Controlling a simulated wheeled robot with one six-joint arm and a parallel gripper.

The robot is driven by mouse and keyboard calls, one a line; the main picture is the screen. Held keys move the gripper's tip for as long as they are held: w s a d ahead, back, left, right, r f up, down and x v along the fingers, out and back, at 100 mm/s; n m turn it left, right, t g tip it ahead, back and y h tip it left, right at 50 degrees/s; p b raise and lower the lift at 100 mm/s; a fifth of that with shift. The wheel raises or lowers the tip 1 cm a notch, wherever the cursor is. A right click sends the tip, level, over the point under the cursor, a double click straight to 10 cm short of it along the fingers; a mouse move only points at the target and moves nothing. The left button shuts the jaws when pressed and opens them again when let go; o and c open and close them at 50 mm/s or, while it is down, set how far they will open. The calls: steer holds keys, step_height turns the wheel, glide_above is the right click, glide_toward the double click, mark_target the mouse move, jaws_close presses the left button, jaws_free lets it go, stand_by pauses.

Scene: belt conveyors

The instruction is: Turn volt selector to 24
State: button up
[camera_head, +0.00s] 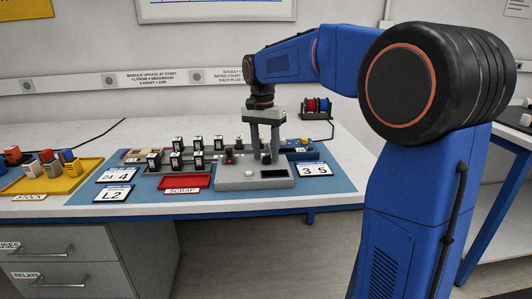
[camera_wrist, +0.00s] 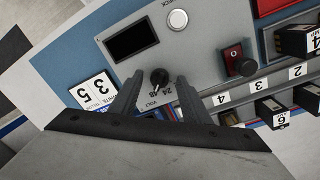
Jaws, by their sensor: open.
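The volt selector is a small black knob (camera_wrist: 159,77) on the grey panel of a test unit (camera_wrist: 205,65). The printed figures 24 and 48 and the word VOLT show beside it, upside down, in the wrist view. Which figure the knob points at is not clear. My gripper (camera_wrist: 160,85) is open, with one finger on each side of the knob and gaps still visible. In the head view my gripper (camera_head: 265,155) points straight down over the right back part of the grey unit (camera_head: 235,180), and the knob is mostly hidden between its fingers.
A rail with several modules (camera_head: 198,160), a red scrap tray (camera_head: 184,183) and a yellow stock tray (camera_head: 50,179) lie left.

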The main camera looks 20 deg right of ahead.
steer(key=shift+f, duration=0.1)
steer(key=c, duration=1)
steer(key=shift+c, duration=0.2)
steer(key=shift+n, duration=0.3)
steer(key=n, duration=0.4)
steer(key=shift+s+n+t, duration=0.1)
steer(key=shift+n+t, duration=0.2)
steer(key=shift+n, duration=1.7)
steer(key=o, duration=1)
